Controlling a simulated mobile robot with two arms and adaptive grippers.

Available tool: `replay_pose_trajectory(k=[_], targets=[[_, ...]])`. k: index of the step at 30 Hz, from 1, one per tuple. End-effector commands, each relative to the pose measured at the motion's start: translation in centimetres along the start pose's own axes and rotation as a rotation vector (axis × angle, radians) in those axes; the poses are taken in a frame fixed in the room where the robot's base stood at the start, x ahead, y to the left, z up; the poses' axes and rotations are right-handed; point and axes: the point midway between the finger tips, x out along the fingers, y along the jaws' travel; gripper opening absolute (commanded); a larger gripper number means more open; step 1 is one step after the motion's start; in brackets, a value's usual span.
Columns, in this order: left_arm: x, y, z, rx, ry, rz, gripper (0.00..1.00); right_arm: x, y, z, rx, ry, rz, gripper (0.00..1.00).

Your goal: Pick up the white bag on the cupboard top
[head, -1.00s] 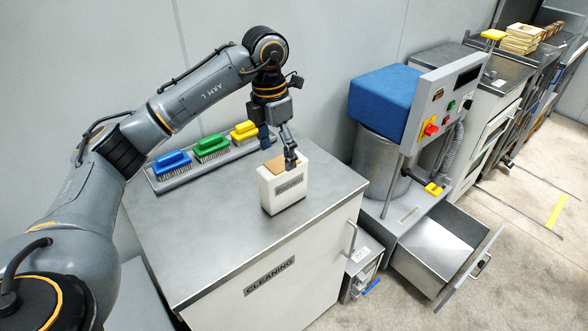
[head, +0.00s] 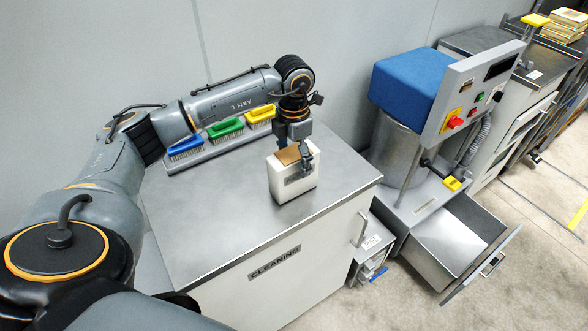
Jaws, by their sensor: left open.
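The white bag (head: 291,180) stands upright on the metal cupboard top (head: 225,225), a dark label on its front and a brown patch at its top. My left gripper (head: 305,160) is open and points down at the bag's upper right part. One finger shows in front of the bag's label side; the other finger is hidden, so I cannot tell whether the fingers touch the bag. My right gripper is not in view.
A rack along the wall holds a blue brush (head: 186,148), a green brush (head: 225,128) and a yellow brush (head: 260,114). To the right stands a machine with a blue cover (head: 410,84) and an open drawer (head: 455,240). The cupboard's front area is clear.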

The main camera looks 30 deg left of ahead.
Motion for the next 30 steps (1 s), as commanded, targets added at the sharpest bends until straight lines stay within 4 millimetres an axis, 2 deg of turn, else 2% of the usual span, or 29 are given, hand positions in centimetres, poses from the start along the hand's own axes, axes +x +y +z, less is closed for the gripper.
replay_pose_trajectory(k=[1,3,7,16,25,30], targets=[[0.4,-0.2,-0.3,0.000,0.007,-0.001,0.79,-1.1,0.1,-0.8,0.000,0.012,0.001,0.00],[1.5,-0.4,-0.4,0.001,0.006,-0.002,0.79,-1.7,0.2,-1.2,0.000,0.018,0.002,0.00],[3.3,-0.3,-0.3,0.000,0.003,-0.001,0.79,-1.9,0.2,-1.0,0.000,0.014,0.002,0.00],[3.9,-0.3,-0.2,0.001,0.000,0.000,0.79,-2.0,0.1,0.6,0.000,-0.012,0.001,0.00],[3.9,-0.3,-0.2,0.000,0.000,0.000,0.19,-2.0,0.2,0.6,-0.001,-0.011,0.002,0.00],[3.9,-0.3,-0.2,0.000,0.000,0.000,0.19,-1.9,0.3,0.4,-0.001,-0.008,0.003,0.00]])
